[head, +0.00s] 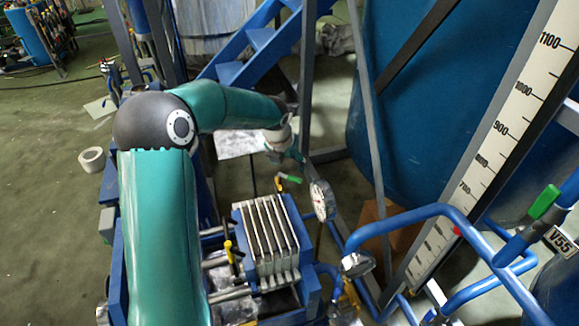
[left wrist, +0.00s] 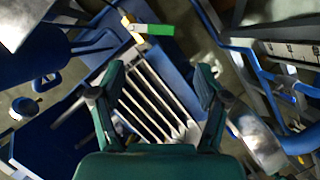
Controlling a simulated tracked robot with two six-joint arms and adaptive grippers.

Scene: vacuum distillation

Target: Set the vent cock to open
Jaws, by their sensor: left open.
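A valve with a green lever handle (head: 291,179) on a brass-coloured body stands near the pressure gauge, just below my left gripper (head: 291,154). A second green handle (head: 543,201) is on blue pipework at the right, beside a V55 tag. I cannot tell from any label which one is the vent cock. In the left wrist view, a green lever (left wrist: 155,30) lies ahead of my left gripper (left wrist: 160,76), beyond its fingertips. The two fingers are wide apart with nothing between them, and do not touch the lever. My right gripper is not in view.
A round gauge (head: 322,200) stands close right of the near valve. A ribbed metal block (head: 267,240) and a yellow handle (head: 231,252) sit below. Blue pipes (head: 420,213), a level scale (head: 505,130) and grey posts (head: 306,80) crowd the right. Floor at left is fairly open.

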